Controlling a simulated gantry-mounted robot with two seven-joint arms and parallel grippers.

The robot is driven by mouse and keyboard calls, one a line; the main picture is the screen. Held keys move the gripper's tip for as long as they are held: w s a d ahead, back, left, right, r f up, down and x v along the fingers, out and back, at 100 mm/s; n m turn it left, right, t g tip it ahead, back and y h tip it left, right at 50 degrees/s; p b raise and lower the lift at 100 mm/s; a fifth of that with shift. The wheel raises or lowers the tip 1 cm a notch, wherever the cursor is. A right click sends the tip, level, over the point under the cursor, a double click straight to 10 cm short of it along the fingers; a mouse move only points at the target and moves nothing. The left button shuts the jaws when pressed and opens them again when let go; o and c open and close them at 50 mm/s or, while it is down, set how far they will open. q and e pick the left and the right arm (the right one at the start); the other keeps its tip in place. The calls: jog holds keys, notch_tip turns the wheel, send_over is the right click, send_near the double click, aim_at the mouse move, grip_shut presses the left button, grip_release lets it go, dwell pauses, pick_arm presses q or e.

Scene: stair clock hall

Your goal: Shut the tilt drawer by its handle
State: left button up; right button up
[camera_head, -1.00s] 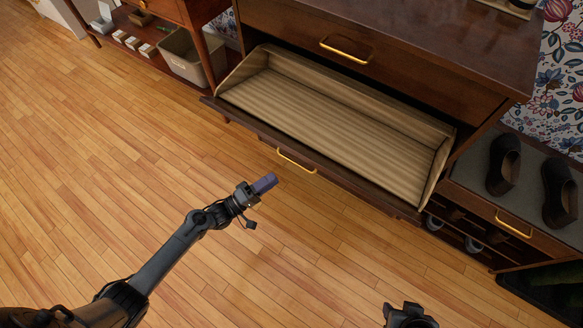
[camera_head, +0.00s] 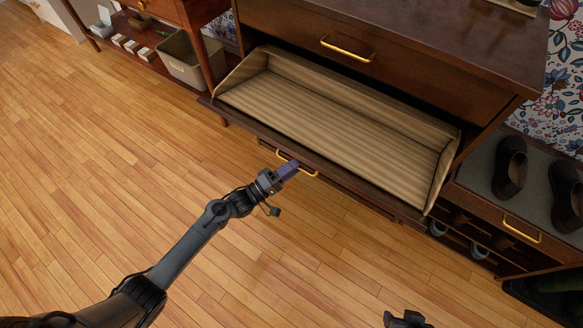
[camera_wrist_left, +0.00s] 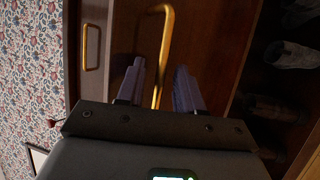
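The tilt drawer (camera_head: 330,115) of the dark wooden cabinet hangs tilted open, showing its beige ribbed inside. Its brass handle (camera_head: 309,173) sits on the outer front, below the drawer's top edge. My left gripper (camera_head: 289,168) is at this handle in the head view and hides part of it. In the left wrist view, my left gripper (camera_wrist_left: 160,68) is open, with its two purple fingers apart on either side of the brass handle (camera_wrist_left: 167,30). I cannot tell whether a finger touches it. My right gripper (camera_head: 405,319) shows only partly at the bottom edge.
An upper drawer with a brass handle (camera_head: 347,51) is shut above. A lower bench with dark shoes (camera_head: 510,168) stands at right. A side table with a grey bin (camera_head: 186,62) is at upper left. The wooden floor (camera_head: 120,190) in front is clear.

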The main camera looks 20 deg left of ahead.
pick_arm(q)
grip_shut()
dwell(1.3)
